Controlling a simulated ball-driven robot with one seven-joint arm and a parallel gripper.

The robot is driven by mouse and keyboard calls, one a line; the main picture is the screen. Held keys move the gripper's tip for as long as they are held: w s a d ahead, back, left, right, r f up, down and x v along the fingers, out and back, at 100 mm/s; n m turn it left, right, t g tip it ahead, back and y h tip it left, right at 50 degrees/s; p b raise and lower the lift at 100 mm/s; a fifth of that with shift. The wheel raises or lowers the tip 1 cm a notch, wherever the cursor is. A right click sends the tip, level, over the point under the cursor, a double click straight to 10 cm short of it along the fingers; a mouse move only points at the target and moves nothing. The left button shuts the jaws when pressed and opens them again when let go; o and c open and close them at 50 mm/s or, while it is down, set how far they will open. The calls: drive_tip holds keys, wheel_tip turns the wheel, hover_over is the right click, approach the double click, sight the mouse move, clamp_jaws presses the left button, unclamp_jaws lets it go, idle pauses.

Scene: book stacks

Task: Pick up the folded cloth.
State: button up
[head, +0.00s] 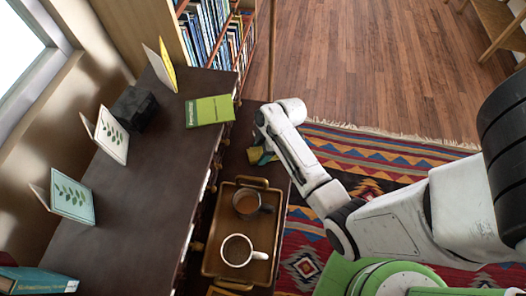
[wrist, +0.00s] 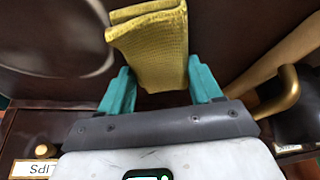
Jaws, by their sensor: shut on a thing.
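The folded cloth (wrist: 150,45) is yellow-olive with a woven texture and shows between my two teal fingers in the wrist view. My gripper (wrist: 160,84) is shut on it, with one finger at each side and the folded end standing out beyond the fingertips. In the head view a small part of the yellow cloth (head: 255,154) shows beside my gripper (head: 264,157), over the dark lower surface behind the tray. The arm hides most of it there. I cannot tell whether the cloth is clear of the surface.
A brown tray (head: 212,266) with brass handles holds two cups, close in front of my gripper. A dark raised top (head: 150,190) on the left bears a green book (head: 209,111) and several cards. A bookcase (head: 215,30) stands behind. A patterned rug (head: 375,160) lies right.

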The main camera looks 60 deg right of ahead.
drive_tip(key=shift+r, duration=0.8)
drive_tip(key=s+a+r+b, duration=0.2)
drive_tip(key=s+a+r, duration=0.5)
drive_tip(key=s+r, duration=0.4)
drive_tip(key=shift+s+a+r, duration=0.2)
drive_tip(key=shift+s+a, duration=0.15)
drive_tip(key=o, duration=0.5)
drive_tip(key=c, duration=0.3)
drive_tip(key=shift+c, duration=0.2)
